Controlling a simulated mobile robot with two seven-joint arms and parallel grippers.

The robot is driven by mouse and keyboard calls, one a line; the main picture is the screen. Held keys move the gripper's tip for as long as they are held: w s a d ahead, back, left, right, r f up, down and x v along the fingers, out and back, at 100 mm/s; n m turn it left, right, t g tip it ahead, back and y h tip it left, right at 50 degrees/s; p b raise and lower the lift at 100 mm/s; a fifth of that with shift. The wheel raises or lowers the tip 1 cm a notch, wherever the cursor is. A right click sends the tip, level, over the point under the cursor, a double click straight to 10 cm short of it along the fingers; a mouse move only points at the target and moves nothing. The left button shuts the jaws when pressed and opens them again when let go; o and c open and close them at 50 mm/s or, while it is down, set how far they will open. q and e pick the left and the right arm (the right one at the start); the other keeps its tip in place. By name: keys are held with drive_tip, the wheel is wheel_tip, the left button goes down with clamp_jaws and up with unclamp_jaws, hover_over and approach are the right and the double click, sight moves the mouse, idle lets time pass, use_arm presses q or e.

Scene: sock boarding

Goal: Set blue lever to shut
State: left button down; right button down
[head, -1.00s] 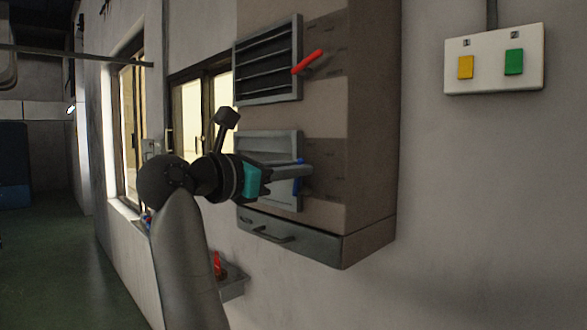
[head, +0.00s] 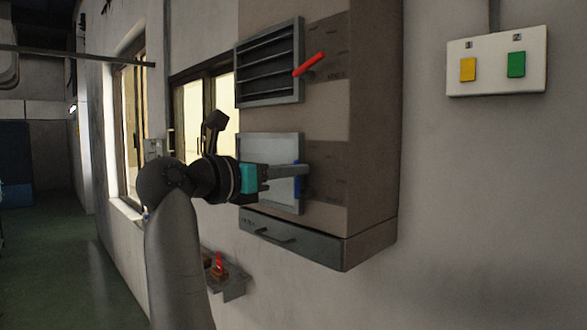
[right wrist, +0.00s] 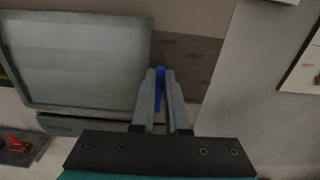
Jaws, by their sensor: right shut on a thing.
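The blue lever (head: 298,183) is on the right edge of the lower vent panel (head: 270,150) on the wall cabinet. My right gripper (head: 304,170) is shut on the blue lever; its fingers hide much of it in the head view. In the right wrist view the lever (right wrist: 160,88) shows as a blue strip between the two fingers (right wrist: 160,78). The lower vent's face (right wrist: 85,55) looks pale and nearly flat, with no dark gaps. Small labels (right wrist: 168,41) stand beside the lever, too blurred to read. My left gripper is not in view.
Above is a vent (head: 268,65) with dark gaps between its slats and a red lever (head: 309,64) tilted up to the right. A drawer (head: 290,240) lies below. A switch box (head: 497,62) with yellow and green buttons is at right. A small shelf (head: 232,288) is lower left.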

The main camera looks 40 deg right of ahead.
drive_tip(key=c, duration=0.9)
unclamp_jaws()
drive_tip(key=a+b, duration=0.1)
drive_tip(key=a, duration=0.4)
drive_tip(key=s+a+b, duration=0.1)
drive_tip(key=a, duration=0.4)
drive_tip(key=a+b, duration=0.2)
drive_tip(key=a, duration=0.3)
drive_tip(key=shift+s+a, duration=0.15)
